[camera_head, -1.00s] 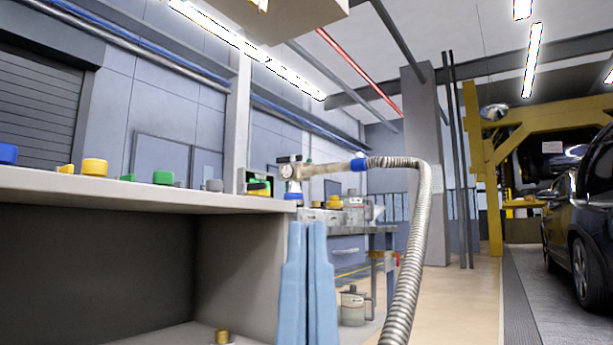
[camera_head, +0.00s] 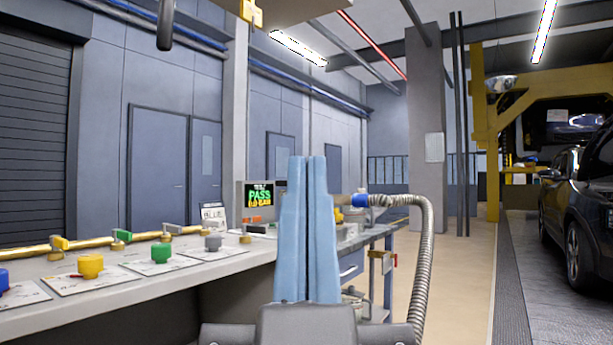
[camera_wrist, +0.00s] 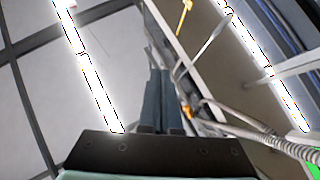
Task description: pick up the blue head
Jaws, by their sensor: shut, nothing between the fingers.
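A blue head (camera_head: 3,281) sits on a white card at the far left of the counter, partly cut off by the picture edge. My gripper (camera_head: 307,158) stands upright in the middle of the head view, with its two light blue fingers together and nothing between them. It is well to the right of the blue head. In the wrist view my gripper (camera_wrist: 160,70) is also closed, and the blue head does not show there. A silver hose (camera_head: 425,260) with a blue collar (camera_head: 360,200) lies behind and right of the fingers.
A yellow head (camera_head: 90,266), a green head (camera_head: 161,253) and a grey head (camera_head: 213,242) sit on cards along the counter (camera_head: 190,285). A brass pipe with valves runs behind them. A small screen (camera_head: 259,195) reads PASS. A car (camera_head: 580,220) stands at right.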

